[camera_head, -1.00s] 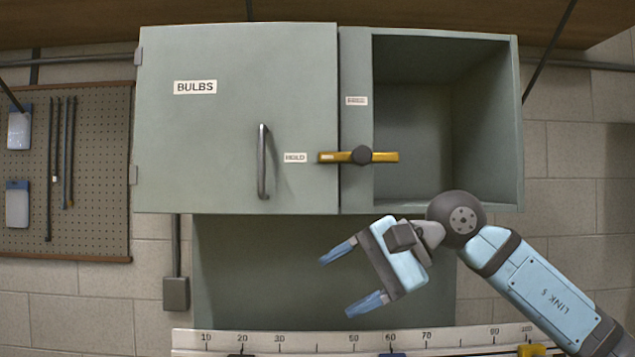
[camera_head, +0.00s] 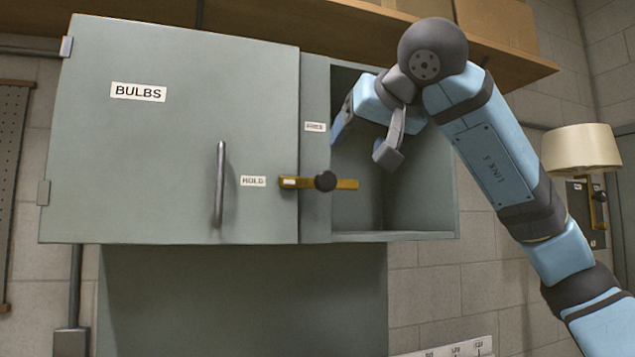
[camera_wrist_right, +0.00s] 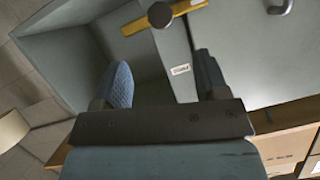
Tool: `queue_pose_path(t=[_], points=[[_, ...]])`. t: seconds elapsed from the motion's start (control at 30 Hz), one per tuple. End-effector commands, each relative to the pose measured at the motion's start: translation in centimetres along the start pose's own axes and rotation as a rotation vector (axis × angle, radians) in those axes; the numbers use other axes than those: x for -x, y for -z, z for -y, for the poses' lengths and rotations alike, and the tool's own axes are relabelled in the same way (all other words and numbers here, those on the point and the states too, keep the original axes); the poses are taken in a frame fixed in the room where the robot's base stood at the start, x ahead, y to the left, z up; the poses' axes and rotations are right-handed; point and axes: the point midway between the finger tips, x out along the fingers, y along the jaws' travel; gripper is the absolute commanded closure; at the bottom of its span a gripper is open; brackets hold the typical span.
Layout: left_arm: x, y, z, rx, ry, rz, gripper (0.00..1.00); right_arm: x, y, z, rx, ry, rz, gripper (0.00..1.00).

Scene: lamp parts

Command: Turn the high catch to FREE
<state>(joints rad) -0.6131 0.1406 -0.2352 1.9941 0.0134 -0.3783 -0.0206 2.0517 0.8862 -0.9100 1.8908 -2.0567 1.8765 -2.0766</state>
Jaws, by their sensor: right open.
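The high catch (camera_head: 346,184) is a yellow bar with a black knob (camera_head: 325,181) at its middle. It lies level across the cabinet's front frame, its left end over the door's edge, pointing at the HOLD label (camera_head: 253,181). The FREE label (camera_head: 316,127) is above it on the frame. My right gripper (camera_head: 354,120) is above the catch, in front of the open compartment, apart from the bar. In the wrist view its two blue fingers (camera_wrist_right: 163,72) are open with nothing held; the catch (camera_wrist_right: 178,12) shows beyond them. My left gripper is not in view.
The cabinet door (camera_head: 130,160), marked BULBS, is closed and has a grey handle (camera_head: 219,185). The compartment (camera_head: 420,212) beside it is open. A wooden shelf (camera_head: 520,62) runs overhead, close to my right arm. A lamp (camera_head: 582,150) stands at the right.

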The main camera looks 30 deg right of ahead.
Motion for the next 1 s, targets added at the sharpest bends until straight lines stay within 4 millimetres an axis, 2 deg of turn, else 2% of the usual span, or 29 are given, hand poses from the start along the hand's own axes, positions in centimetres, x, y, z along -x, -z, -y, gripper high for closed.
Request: queue_pose_path(t=[0.3, 0.5, 0.7, 1.0], points=[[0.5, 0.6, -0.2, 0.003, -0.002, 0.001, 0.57, -6.7, 0.0, 0.1, -0.001, -0.001, 0.006, 0.33], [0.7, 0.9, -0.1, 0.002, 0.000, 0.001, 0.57, -10.3, -0.1, 0.1, 0.000, 0.001, 0.005, 0.33], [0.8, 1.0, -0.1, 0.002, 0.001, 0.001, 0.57, -12.1, -0.1, 0.1, -0.001, 0.002, 0.003, 0.33], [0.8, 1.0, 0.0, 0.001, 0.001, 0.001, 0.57, -12.5, -0.1, 0.1, -0.001, 0.002, 0.002, 0.33]])
